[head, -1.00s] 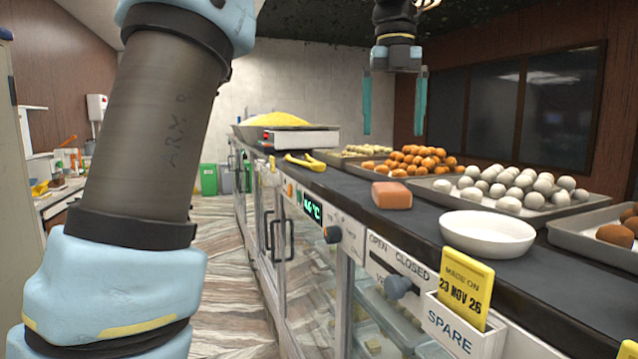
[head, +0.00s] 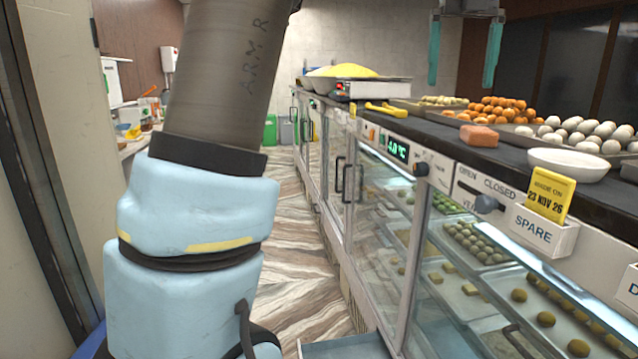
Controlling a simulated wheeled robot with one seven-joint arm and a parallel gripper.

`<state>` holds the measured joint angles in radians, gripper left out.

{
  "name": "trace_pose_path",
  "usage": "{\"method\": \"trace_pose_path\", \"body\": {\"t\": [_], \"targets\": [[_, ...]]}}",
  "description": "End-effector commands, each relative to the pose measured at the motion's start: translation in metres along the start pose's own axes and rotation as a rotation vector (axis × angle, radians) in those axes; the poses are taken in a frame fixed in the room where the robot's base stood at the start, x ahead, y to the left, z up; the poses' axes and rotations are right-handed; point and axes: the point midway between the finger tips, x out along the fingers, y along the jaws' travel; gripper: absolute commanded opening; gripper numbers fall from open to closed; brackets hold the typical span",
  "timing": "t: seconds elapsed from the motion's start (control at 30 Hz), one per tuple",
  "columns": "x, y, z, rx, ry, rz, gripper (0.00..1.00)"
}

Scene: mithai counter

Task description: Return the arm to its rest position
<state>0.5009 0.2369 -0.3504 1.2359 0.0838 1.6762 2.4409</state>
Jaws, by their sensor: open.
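My gripper (head: 464,68) hangs at the top right of the head view, above the counter's far part. Its two teal fingers point down and stand apart, with nothing between them. The upper part of the gripper is cut off by the picture's top edge. My arm (head: 205,200) rises through the left half of the view as a thick grey tube with pale blue joints. It hides part of the floor and the left side of the room.
A dark counter (head: 437,133) over glass-fronted cases runs along the right. It bears trays of sweets, a pinkish block (head: 479,136), a white bowl (head: 568,164) and yellow tongs (head: 386,109). A yellow date card (head: 549,192) stands at its front. Striped floor (head: 300,245) lies open beside it.

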Motion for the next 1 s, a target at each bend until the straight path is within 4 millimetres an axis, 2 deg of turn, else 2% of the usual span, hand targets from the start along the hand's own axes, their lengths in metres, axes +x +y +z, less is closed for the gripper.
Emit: {"method": "trace_pose_path", "body": {"t": [0.27, 0.47, 0.57, 0.67, 0.8, 1.0], "targets": [[0.030, 0.016, 0.013, -0.223, -0.005, 0.001, 1.00], [0.063, 0.038, 0.024, -0.491, -0.014, -0.003, 1.00], [0.086, 0.054, 0.029, -0.676, -0.019, -0.008, 1.00], [0.116, 0.079, 0.034, -0.916, -0.026, -0.015, 1.00], [0.170, 0.126, 0.032, -1.368, -0.035, -0.035, 1.00], [0.244, 0.198, 0.006, -2.053, -0.037, -0.082, 1.00]]}}
